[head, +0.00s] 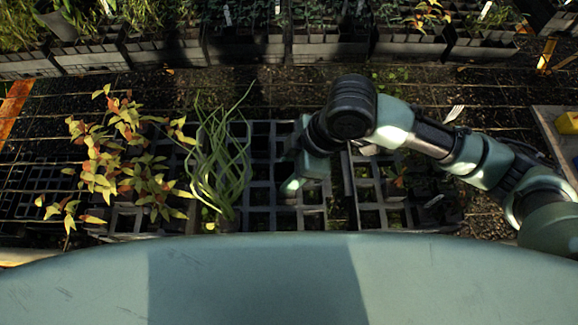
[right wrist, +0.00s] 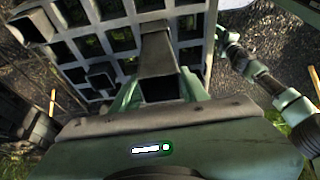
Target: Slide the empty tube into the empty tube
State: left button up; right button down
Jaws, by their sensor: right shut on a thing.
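My right gripper (right wrist: 158,92) is shut on a dark, square, tapered empty tube (right wrist: 158,70), with a green finger on either side of it. The tube's open end faces the wrist camera, and its narrower part overlaps the tray in the picture. In the head view the right gripper (head: 298,183) is low over the tray, and its wrist hides most of what it holds. Another dark empty tube (right wrist: 102,76) sits in the tray to the left, and one more (right wrist: 32,27) sits at the tray's corner. I cannot tell which is the other tube meant. My left gripper is not in view.
The grey grid tray (head: 258,186) has many open square cells. A grassy plant (head: 222,160) and a yellow-red leafy plant (head: 110,150) stand to its left. Another tray (head: 372,190) adjoins on the right. Planted trays (head: 245,52) line the back across a mesh bench.

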jog(key=shift+f+b, duration=0.6)
jog(key=shift+f, duration=1.25)
jog(key=shift+f, duration=0.3)
jog(key=c, duration=0.7)
grip_release()
jog(key=v, duration=0.7)
jog(key=shift+d+r, duration=0.15)
jog(key=shift+r, duration=0.25)
jog(key=shift+s+f, duration=0.1)
